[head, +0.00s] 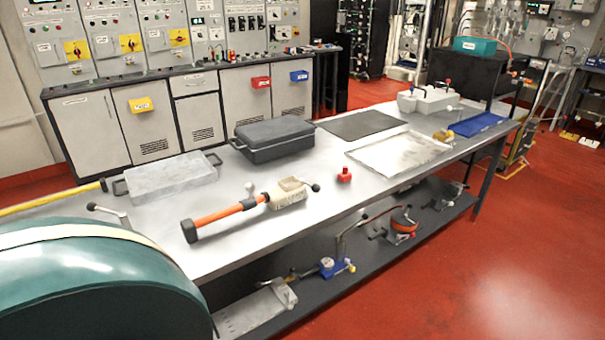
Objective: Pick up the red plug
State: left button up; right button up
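The red plug (345,175) stands on the grey metal workbench (235,240), near its front edge. It is a small red block with a narrower top. Bare bench top surrounds it. Neither of my grippers shows in the head view.
Left of the plug lies an orange-handled tool (220,216) with a cream block. Behind are a dark lidded case (272,140), a light grey tray (170,178) and a black mat (360,124). A pale metal sheet (398,152) lies to the right. A large teal rounded form covers the lower left.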

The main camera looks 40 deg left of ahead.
aim_at(344, 176)
jog(key=u, duration=1.1)
